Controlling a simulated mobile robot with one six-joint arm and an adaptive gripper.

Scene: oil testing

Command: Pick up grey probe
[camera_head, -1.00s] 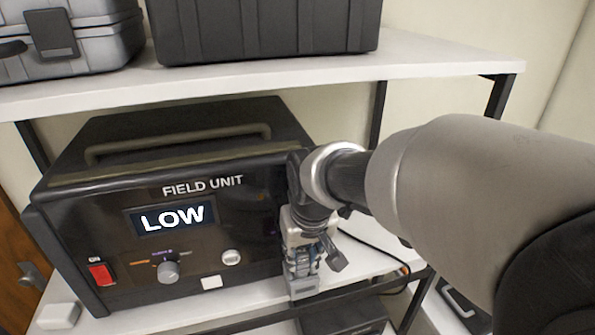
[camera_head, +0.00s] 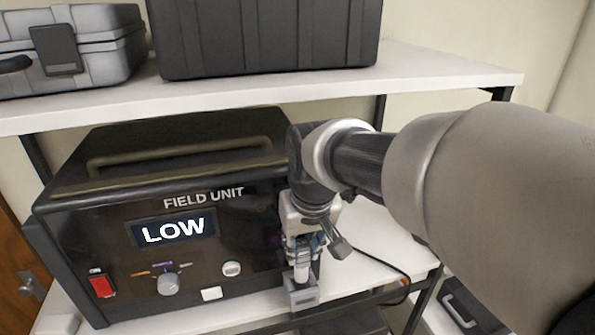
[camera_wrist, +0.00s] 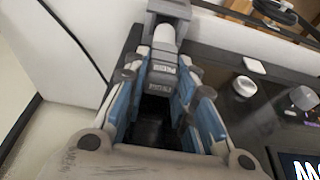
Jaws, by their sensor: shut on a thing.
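The grey probe (camera_wrist: 162,78) has a dark grey labelled body and a pale cylindrical part, seen in the wrist view. My gripper (camera_wrist: 165,63) is shut on the labelled body, with a blue-and-grey finger on each side. In the head view the probe's pale lower part (camera_head: 302,272) shows below my gripper (camera_head: 304,247), roughly upright. Below it is a grey block-like holder (camera_head: 302,295), also at the top of the wrist view (camera_wrist: 168,10). I cannot tell whether the probe's lower end is still inside the holder. My fingers hide part of the probe.
A black field unit (camera_head: 110,262) with a "LOW" display stands left of my gripper, close to it. A white shelf (camera_head: 440,85) with cases is above. A dark cable (camera_head: 375,262) runs to the right. A small white block (camera_head: 58,325) lies at the lower left.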

